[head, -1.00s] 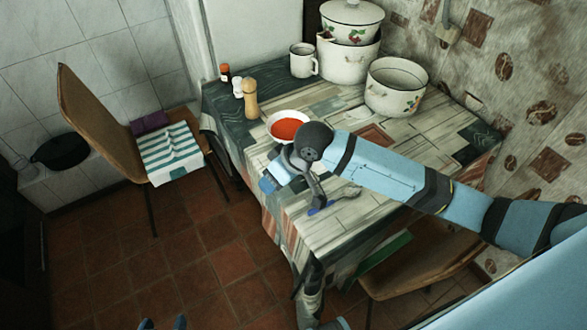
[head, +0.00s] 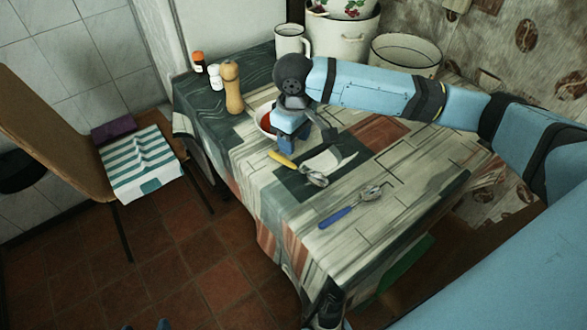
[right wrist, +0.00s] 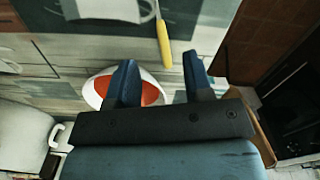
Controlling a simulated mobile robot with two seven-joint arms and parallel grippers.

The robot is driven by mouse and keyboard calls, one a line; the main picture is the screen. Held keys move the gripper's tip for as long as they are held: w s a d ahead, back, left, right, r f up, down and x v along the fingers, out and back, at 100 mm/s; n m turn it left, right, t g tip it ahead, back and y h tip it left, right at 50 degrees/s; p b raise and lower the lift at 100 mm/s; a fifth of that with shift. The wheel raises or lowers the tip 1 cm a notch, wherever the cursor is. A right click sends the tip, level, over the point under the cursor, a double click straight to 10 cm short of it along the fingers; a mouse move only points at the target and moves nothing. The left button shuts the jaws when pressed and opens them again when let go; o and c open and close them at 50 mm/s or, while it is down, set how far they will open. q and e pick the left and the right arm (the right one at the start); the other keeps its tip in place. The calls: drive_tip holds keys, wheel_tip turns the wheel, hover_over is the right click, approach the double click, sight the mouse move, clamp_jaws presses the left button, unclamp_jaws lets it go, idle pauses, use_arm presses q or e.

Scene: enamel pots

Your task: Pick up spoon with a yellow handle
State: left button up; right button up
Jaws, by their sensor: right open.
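The spoon with a yellow handle (head: 282,159) lies on the patterned tablecloth, its metal bowl pointing to the lower right in the head view. Its yellow handle also shows at the top of the right wrist view (right wrist: 163,42), ahead of the gap between the fingers. My right gripper (head: 290,146) is open and empty, close to the handle end, with its fingers pointing down. In the right wrist view its two blue fingers (right wrist: 160,82) stand apart with nothing between them. Small dark tips at the bottom edge of the head view may be my left gripper (head: 146,326).
A white bowl with red contents (right wrist: 102,90) is right beside my right gripper. A blue-handled spoon (head: 335,217) lies nearer the front. A wooden shaker (head: 233,90), a mug (head: 291,40) and pots (head: 405,52) stand farther back. The front of the table (head: 290,225) is mostly clear.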

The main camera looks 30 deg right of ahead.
sight(293, 164)
wheel_tip(293, 164, down, 8)
drive_tip(key=shift+w+a+f+b, duration=0.1)
drive_tip(key=shift+b, duration=1.15)
clamp_jaws()
